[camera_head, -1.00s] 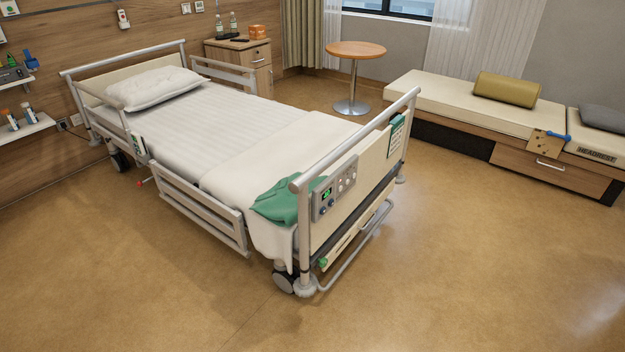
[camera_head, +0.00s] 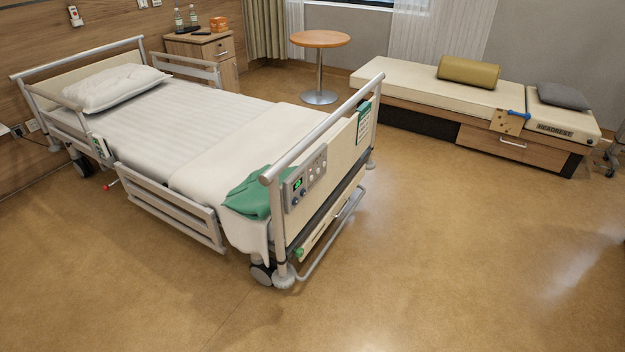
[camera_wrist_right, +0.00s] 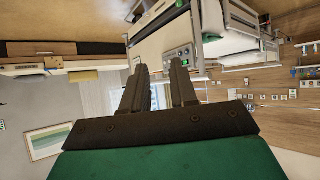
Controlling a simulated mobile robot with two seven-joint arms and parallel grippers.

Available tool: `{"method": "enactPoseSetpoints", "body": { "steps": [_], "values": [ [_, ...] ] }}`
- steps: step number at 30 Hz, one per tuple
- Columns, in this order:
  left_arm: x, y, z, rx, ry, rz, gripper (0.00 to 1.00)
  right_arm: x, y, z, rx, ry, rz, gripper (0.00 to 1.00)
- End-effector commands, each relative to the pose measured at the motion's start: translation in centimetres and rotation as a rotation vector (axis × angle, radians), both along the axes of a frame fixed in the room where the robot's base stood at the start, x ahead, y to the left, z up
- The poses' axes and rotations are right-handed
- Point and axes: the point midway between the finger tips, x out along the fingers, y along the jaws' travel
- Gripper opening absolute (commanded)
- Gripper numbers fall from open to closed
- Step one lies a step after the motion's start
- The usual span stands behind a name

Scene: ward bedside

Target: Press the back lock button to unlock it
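The hospital bed's grey control panel (camera_head: 305,178) is mounted on the outer face of the footboard (camera_head: 341,145). It has a small green-lit display (camera_head: 297,184), a dark blue knob below it and several pale round buttons (camera_head: 315,171). Labels are too small to read, so I cannot tell which is the back lock button. In the right wrist view the panel (camera_wrist_right: 178,56) shows small beyond the fingers. My right gripper (camera_wrist_right: 158,66) is open and empty, its dark fingers apart and well away from the panel. My left gripper is out of view.
A green cloth (camera_head: 250,192) lies over the bed corner beside the panel. Bed wheels and a low rail sit below the footboard. A round table (camera_head: 320,40) and a cushioned bench (camera_head: 410,85) stand behind. The floor (camera_head: 430,260) in front and right is clear.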

Motion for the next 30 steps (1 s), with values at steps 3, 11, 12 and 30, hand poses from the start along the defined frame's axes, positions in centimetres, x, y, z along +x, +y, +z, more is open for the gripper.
{"method": "enactPoseSetpoints", "body": {
  "steps": [3,11,12,30],
  "values": [
    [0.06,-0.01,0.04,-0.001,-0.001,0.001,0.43,0.18,0.0,0.1,-0.001,-0.004,0.0,0.16],
    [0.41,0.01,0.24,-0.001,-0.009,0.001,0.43,0.19,-0.01,0.11,-0.001,-0.004,0.0,0.0],
    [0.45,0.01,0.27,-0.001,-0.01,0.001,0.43,0.19,-0.01,0.11,-0.001,-0.004,0.0,0.0],
    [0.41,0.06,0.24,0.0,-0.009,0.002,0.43,0.01,0.0,0.02,0.0,-0.001,0.0,0.0]
  ]
}}
